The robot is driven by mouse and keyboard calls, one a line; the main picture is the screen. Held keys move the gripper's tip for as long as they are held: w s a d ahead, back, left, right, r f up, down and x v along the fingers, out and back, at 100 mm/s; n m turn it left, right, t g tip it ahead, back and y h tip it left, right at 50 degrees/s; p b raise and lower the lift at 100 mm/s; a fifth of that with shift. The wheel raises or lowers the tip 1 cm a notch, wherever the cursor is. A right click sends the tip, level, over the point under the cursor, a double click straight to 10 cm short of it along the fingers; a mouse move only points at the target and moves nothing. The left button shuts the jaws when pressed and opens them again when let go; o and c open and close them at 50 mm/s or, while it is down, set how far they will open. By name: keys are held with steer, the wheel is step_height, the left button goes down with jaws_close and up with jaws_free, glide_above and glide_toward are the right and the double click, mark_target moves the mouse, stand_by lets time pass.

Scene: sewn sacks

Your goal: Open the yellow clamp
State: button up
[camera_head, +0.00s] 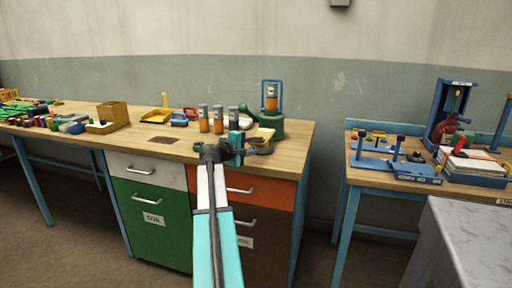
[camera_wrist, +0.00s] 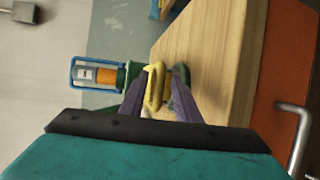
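In the wrist view, a yellow looped piece (camera_wrist: 155,88), which looks like the yellow clamp, shows between the two dark fingers of my gripper (camera_wrist: 158,92). I cannot tell whether the fingers touch it. In the head view, my gripper (camera_head: 262,145) is over the bench's right front part, its fingers apart. A yellow piece (camera_head: 264,133) shows just behind them, partly hidden. A dark green device (camera_head: 272,126) with a blue frame around an orange-and-grey cylinder (camera_head: 271,97) stands behind; this cylinder also shows in the wrist view (camera_wrist: 98,75).
The wooden bench (camera_head: 75,142) carries orange-and-grey cylinders (camera_head: 204,120), a mustard box (camera_head: 113,115) and many small coloured items at left. Drawers with metal handles (camera_head: 152,197) are below. A second table (camera_head: 357,175) at right holds blue stands.

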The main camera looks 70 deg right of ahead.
steer(key=shift+s+d, duration=0.15)
steer(key=shift+d, duration=0.25)
jaws_close()
